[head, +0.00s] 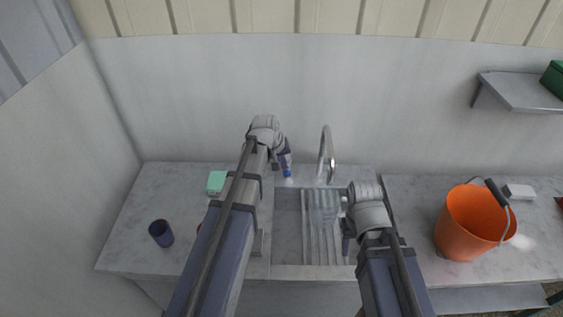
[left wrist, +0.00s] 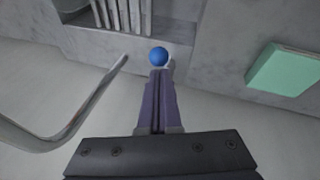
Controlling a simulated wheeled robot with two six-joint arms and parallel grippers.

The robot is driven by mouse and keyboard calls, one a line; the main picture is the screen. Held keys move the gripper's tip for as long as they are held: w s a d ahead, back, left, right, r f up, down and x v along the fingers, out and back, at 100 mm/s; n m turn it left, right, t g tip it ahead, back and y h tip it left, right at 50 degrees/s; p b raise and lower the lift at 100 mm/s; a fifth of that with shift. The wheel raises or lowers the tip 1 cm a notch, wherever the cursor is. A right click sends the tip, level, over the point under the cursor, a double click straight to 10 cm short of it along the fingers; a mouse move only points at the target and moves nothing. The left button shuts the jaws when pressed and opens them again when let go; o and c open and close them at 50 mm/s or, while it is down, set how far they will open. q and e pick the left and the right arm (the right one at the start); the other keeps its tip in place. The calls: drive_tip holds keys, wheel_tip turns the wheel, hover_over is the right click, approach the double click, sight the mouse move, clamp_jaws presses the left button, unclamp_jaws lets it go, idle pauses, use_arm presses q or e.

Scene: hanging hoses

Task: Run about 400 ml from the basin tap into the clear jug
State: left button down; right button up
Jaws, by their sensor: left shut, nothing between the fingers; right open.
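The chrome tap spout (head: 328,150) arches up behind the basin (head: 285,252); it also shows in the left wrist view (left wrist: 62,135). A blue knob (head: 288,174) stands left of the spout. My left gripper (head: 287,166) is shut and empty, its tips at the knob; in the left wrist view the knob (left wrist: 159,56) shows just beyond the fingertips. Whether they touch I cannot tell. A clear, faint shape, apparently the jug (head: 323,203), is in the basin below the spout; its water level is not readable. My right gripper (head: 346,232) is open beside it, partly hidden by my arm.
A mint-green block (head: 216,183) and dark blue cup (head: 161,233) are on the left counter. An orange bucket (head: 468,222) and white block (head: 518,191) are on the right. A wall shelf (head: 522,92) is at upper right.

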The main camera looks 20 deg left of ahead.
use_arm(q)
wheel_tip(320, 180, down, 7)
drive_tip(key=s+t+b, duration=0.2)
drive_tip(key=b, duration=0.6)
drive_tip(key=shift+d+r+t+y+b, duration=0.15)
drive_tip(key=shift+d+t+y+b, duration=0.15)
drive_tip(key=shift+d+t+b, duration=0.1)
use_arm(e)
drive_tip(key=shift+f, duration=4.35)
use_arm(q)
drive_tip(key=shift+s, duration=0.15)
drive_tip(key=shift+a+r, duration=0.1)
drive_tip(key=shift+r, duration=0.05)
use_arm(e)
drive_tip(key=shift+r, duration=0.1)
idle(1.0)
drive_tip(key=shift+r+p, duration=0.5)
drive_tip(key=shift+p, duration=0.15)
use_arm(q)
drive_tip(key=s+p+v, duration=0.1)
drive_tip(key=p+v, duration=0.8)
drive_tip(key=v, duration=0.4)
drive_tip(key=shift+f, duration=0.35)
use_arm(e)
wheel_tip(320, 180, up, 9)
drive_tip(key=s+a, duration=0.1)
drive_tip(key=shift+s+a, duration=0.25)
drive_tip(key=shift+s, duration=0.15)
